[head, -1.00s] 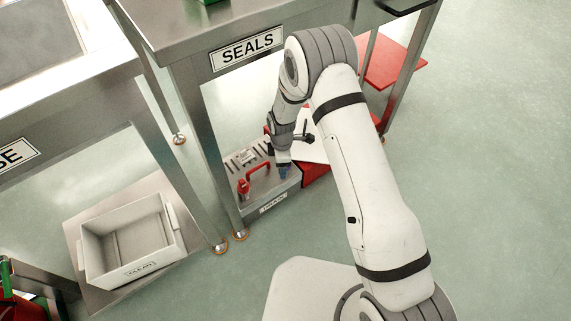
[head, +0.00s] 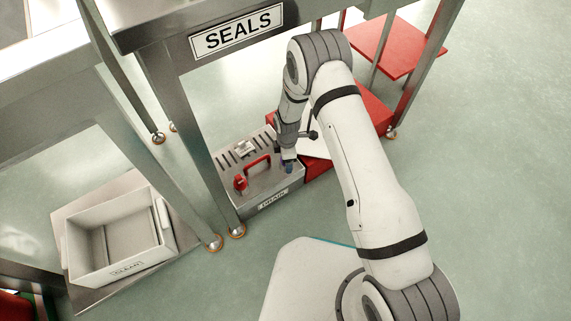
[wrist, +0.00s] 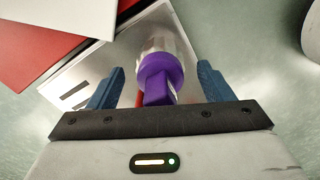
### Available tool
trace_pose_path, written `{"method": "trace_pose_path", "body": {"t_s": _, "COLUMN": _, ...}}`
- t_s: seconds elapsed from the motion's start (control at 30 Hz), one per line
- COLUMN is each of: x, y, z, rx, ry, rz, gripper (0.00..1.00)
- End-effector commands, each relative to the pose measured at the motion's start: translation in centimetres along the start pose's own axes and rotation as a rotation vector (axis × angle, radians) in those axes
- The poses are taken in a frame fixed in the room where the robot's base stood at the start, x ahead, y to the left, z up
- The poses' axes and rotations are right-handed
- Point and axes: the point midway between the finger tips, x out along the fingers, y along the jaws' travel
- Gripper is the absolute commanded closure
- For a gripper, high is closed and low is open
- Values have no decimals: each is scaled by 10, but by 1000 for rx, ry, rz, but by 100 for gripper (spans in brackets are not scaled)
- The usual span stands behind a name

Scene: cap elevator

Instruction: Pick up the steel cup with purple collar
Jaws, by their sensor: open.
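The steel cup with its purple collar (wrist: 161,73) is in the wrist view, between the blue fingers of my gripper (wrist: 156,85). Its shiny steel part points up in the picture and the purple part faces my camera. My gripper is open, with one finger on each side and a visible gap to the cup. In the head view my gripper (head: 288,167) is low over the right end of the metal drain box (head: 268,190), under the seals table. I cannot make out the cup in that view; my gripper seems to hide it.
A red handle (head: 257,163) and a small red part (head: 240,183) stand on the drain box left of my gripper. A red box (head: 318,168) lies to its right. Table legs (head: 190,150) stand close by on the left. A grey clear bin (head: 118,240) is at lower left.

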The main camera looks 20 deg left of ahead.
Motion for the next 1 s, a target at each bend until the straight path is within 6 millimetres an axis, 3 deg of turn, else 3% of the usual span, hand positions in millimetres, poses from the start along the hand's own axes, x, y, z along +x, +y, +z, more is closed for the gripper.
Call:
{"method": "trace_pose_path", "body": {"t_s": 0.07, "x": 8, "y": 0, "z": 0, "rx": 0, "ry": 0, "rz": 1, "gripper": 26}}
{"method": "trace_pose_path", "body": {"t_s": 0.27, "x": 7, "y": 0, "z": -1, "rx": -1, "ry": 0, "rz": 1, "gripper": 26}}
{"method": "trace_pose_path", "body": {"t_s": 1.0, "x": 6, "y": 0, "z": -2, "rx": -2, "ry": 0, "rz": 2, "gripper": 83}}
